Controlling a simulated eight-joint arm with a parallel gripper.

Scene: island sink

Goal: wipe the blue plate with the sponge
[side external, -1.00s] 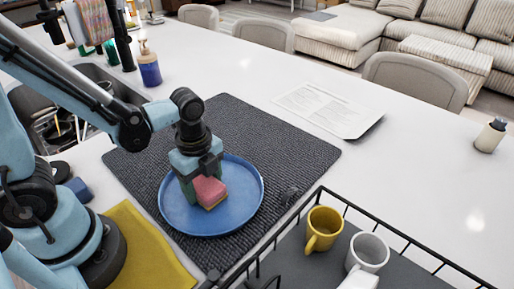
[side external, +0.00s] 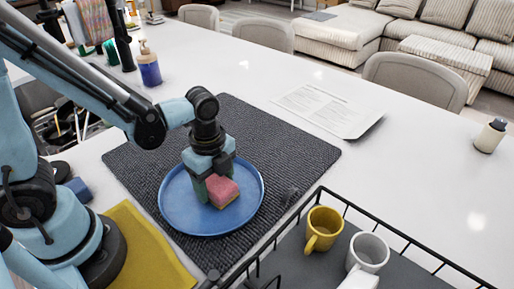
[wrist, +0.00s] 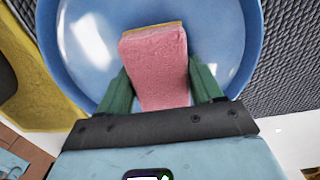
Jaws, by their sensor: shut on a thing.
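The blue plate (side external: 183,212) lies on the dark grey mat, and it fills the upper part of the wrist view (wrist: 220,50). In the wrist view the sponge (wrist: 155,62) sits between my two green fingers. The sponge is low at the plate's surface; I cannot tell whether it presses on it.
A dark mat (side external: 265,140) lies under the plate. A wire rack (side external: 285,262) with a yellow mug (side external: 323,228) and white mugs (side external: 368,252) stands at the front right. A yellow cloth (side external: 150,255) lies at the front left. Papers (side external: 330,108) lie behind on clear white counter.

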